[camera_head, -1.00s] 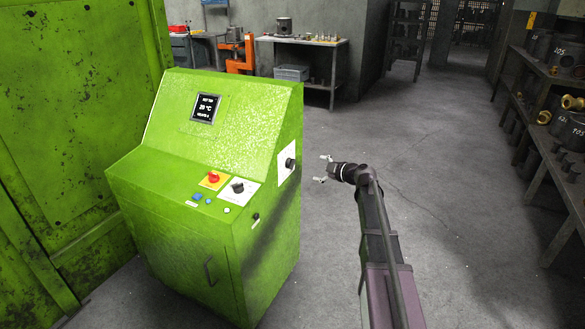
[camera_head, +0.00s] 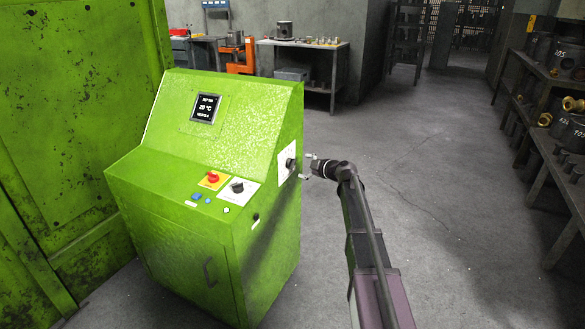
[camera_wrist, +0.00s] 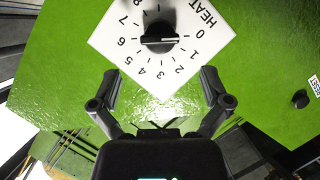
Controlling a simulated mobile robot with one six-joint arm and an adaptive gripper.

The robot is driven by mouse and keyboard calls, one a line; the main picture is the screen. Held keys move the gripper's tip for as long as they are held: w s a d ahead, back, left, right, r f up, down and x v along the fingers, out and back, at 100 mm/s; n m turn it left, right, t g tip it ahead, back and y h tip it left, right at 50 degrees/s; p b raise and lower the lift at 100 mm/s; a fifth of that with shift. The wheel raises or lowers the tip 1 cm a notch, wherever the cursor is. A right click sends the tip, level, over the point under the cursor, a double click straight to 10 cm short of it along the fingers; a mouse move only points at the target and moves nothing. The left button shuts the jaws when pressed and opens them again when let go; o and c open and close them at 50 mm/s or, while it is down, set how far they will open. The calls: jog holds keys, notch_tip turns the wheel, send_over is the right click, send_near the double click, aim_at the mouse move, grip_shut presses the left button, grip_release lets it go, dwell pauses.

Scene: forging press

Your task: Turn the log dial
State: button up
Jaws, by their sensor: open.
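A black dial (camera_head: 291,163) sits on a white plate on the right side of the green console. In the wrist view the dial (camera_wrist: 158,38) shows a numbered scale and the word HEAT. The light line on its knob points to about 0. My gripper (camera_head: 306,167) is open and empty, facing the dial just to its right. In the wrist view my gripper's fingertips (camera_wrist: 160,82) are spread below the dial, apart from it. No label reading "log" can be made out. Another black knob (camera_head: 237,187) sits on the console's front ledge.
The green console (camera_head: 205,255) carries a red button (camera_head: 213,177), blue buttons and a screen (camera_head: 205,108). A black knob marked RESET (camera_wrist: 299,98) is on the same side. A shelf with metal parts (camera_head: 560,120) stands right. The floor between is clear.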

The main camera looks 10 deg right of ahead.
aim_at(293, 164)
jog(key=shift+b+x, duration=0.7)
jog(key=shift+x, duration=2.45)
jog(key=shift+c, duration=0.2)
jog(key=c, duration=1.1)
